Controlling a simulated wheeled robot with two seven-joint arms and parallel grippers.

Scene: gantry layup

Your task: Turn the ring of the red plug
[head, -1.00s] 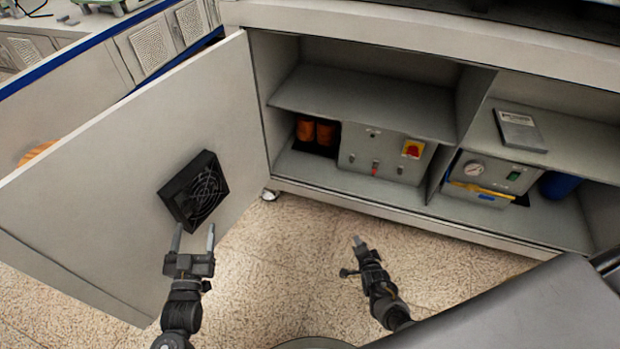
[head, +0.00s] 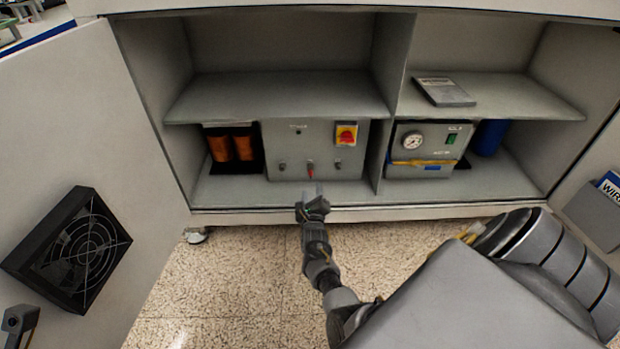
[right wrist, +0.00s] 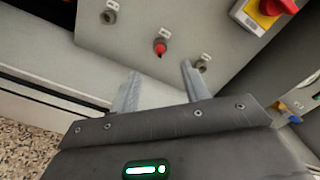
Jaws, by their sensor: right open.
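The red plug (head: 310,170) is the middle one of three connectors low on the front of a grey control box (head: 270,145), on the cabinet's lower shelf. In the right wrist view the red plug (right wrist: 160,47) points out from the panel, with a grey connector on each side. My right gripper (head: 312,187) is open and empty just in front of and below the plug. In the right wrist view its fingers (right wrist: 159,69) are apart, with the plug beyond the gap between them.
A red-and-yellow rotary switch (head: 346,134) is on the box, up and right of the plug. Orange coils (head: 232,147) stand left of the box. A divider (head: 384,150) separates it from a gauge unit (head: 425,150). The open door with a black fan (head: 75,245) is left.

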